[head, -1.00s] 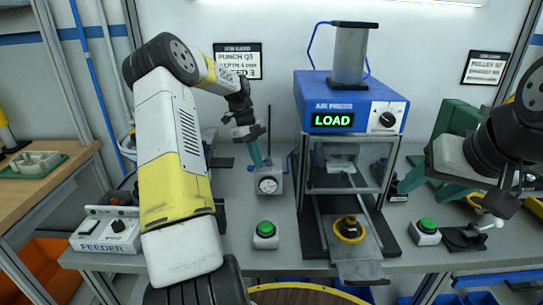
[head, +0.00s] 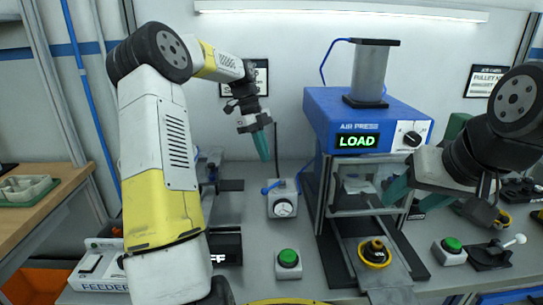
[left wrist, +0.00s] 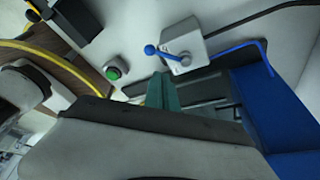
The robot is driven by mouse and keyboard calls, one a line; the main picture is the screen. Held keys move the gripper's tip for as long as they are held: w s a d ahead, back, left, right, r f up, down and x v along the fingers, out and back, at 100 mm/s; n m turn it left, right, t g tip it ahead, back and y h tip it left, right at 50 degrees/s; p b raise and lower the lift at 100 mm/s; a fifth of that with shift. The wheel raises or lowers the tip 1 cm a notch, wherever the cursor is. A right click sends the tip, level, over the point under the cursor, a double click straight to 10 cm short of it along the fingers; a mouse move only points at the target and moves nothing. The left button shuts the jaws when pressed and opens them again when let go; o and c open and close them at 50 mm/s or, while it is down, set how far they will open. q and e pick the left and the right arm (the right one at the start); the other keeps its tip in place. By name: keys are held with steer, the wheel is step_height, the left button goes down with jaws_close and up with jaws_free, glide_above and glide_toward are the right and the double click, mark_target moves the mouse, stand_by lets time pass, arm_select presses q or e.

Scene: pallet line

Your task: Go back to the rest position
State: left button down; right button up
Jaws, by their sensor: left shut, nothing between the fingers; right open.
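My left gripper (head: 262,145) has teal fingers that are closed together with nothing between them. The press screen reads LOAD. A yellow ring part with a dark centre (head: 375,253) sits on the press's slide plate (head: 392,290).
A green button (head: 288,258) stands left of the slide, and another green button (head: 452,246) stands right of it beside a small lever clamp (head: 492,252). The feeder box (head: 100,272) is at the bench's left end. A wooden table (head: 30,215) is further left.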

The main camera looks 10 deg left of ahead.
arm_select(q)
steer(key=s+d+r+n+t+y, duration=0.1)
steer(key=s+d+r+n+t, duration=0.1)
steer(key=s+r+n, duration=0.35)
steer(key=s+d+r+n+t+y, duration=0.1)
steer(key=s+d+r+n, duration=0.25)
steer(key=s, duration=0.35)
steer(key=s+n+t, duration=0.4)
steer(key=s+n, duration=0.9)
steer(key=s, duration=0.3)
steer(key=shift+t+h, duration=0.3)
steer(key=shift+t, duration=0.1)
steer(key=shift+f, duration=0.1)
arm_select(e)
steer(key=shift+c, duration=0.4)
